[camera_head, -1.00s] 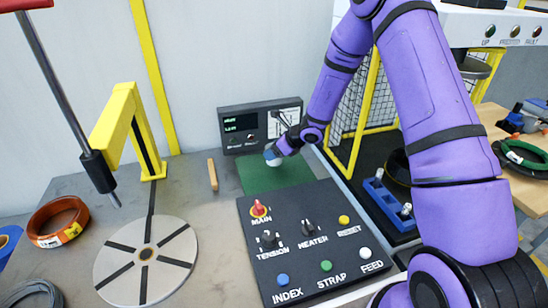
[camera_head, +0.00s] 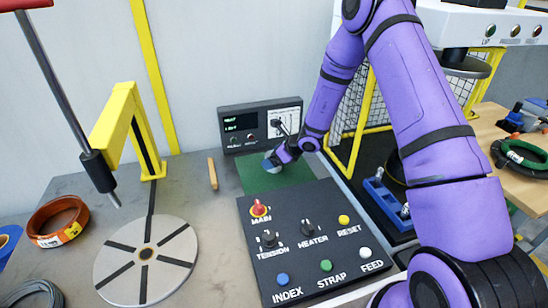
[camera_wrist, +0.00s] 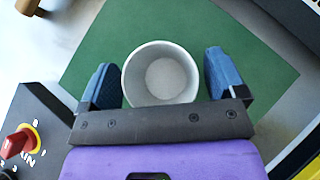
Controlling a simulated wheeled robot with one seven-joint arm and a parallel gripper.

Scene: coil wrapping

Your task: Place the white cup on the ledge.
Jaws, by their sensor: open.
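The white cup (camera_wrist: 161,76) stands upright on the green mat (camera_wrist: 120,38), seen from above into its empty inside in the wrist view. My gripper (camera_wrist: 161,82) is open, with one blue finger pad on each side of the cup and a small gap visible at each side. In the head view my gripper (camera_head: 272,161) is low over the back of the green mat (camera_head: 290,178) and mostly hides the cup. I cannot tell which surface is the ledge.
The black control panel (camera_head: 318,225) with knobs and buttons lies in front of the mat. A display box (camera_head: 260,125) stands behind it. A wooden stick (camera_head: 212,174) is to the left, beyond it a round turntable (camera_head: 146,262) and yellow arch (camera_head: 128,115).

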